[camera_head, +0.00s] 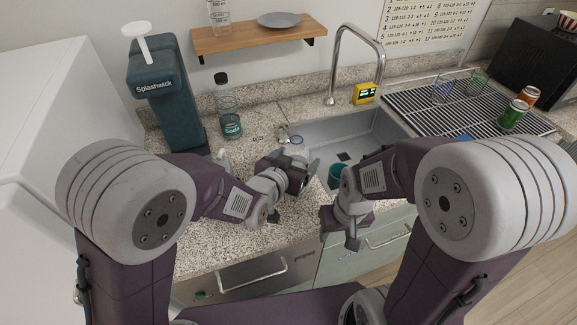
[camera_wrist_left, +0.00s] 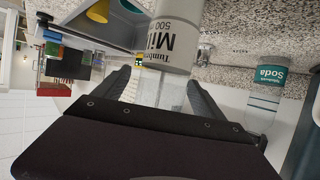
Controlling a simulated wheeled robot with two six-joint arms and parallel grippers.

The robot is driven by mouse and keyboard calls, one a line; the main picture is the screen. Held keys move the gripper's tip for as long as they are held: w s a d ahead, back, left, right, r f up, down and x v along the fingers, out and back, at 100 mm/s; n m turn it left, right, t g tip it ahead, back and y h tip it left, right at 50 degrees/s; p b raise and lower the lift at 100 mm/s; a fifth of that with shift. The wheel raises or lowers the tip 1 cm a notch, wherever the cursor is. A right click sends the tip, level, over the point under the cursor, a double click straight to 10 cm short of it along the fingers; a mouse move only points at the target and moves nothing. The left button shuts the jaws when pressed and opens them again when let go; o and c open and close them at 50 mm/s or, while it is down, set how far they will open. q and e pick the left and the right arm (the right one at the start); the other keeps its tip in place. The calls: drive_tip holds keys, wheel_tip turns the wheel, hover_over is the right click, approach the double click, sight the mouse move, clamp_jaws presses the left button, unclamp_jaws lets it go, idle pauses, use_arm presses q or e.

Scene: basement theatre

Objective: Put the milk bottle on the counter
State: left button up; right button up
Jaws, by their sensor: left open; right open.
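The milk bottle (camera_wrist_left: 168,45), with a pale label reading "Milk 500", stands between the two fingers of my left gripper (camera_wrist_left: 160,92) in the left wrist view. The fingers are open on either side of it; contact is not clear. In the head view my left gripper (camera_head: 296,158) is at the sink's left edge, and the bottle (camera_head: 297,147) shows only in part behind it. The granite counter (camera_head: 225,215) runs left of and in front of the sink. My right gripper (camera_head: 341,226) is open and empty over the counter's front edge.
The sink (camera_head: 350,134) holds a teal cup (camera_head: 337,172). A soda bottle (camera_head: 227,108) and a dark Splashwick dispenser (camera_head: 163,95) stand at the back left. A drying rack (camera_head: 455,110) with cans is at the right. The front-left counter is mostly clear.

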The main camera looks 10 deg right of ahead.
use_arm(q)
drive_tip(key=b+v, duration=0.5)
drive_tip(key=v, duration=0.4)
drive_tip(key=shift+s+a+b, duration=0.2)
drive_tip(key=shift+s+b, duration=0.05)
drive_tip(key=shift+b, duration=0.1)
